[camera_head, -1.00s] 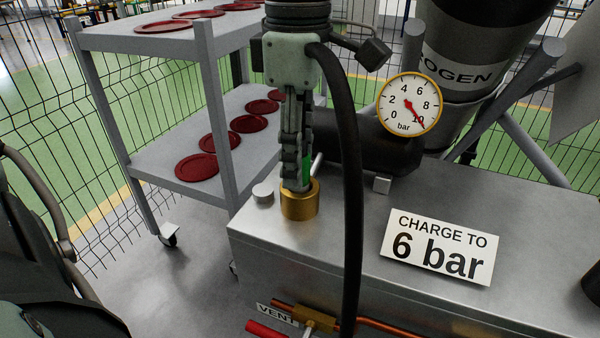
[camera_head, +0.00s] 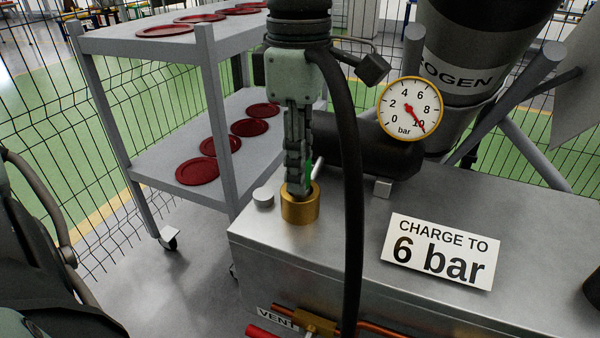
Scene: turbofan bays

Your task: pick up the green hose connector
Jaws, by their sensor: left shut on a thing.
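My left gripper (camera_head: 298,186) comes down from the top of the view, pointing down over the metal bench. Its fingers are shut on the green hose connector (camera_head: 308,169), of which only a thin green strip shows between and beside the fingers. The fingertips are right at the top of a brass fitting (camera_head: 300,208) on the bench. The fingers hide most of the connector, so I cannot tell if it sits inside the fitting. My right gripper is not in view.
A black hose (camera_head: 352,210) hangs beside the gripper, across the bench front. A gauge (camera_head: 410,107) reads near 10 bar. A "CHARGE TO 6 bar" sign (camera_head: 440,252) lies right. A grey shelf cart (camera_head: 160,160) with red discs stands left. A dark cylinder (camera_head: 470,50) is behind.

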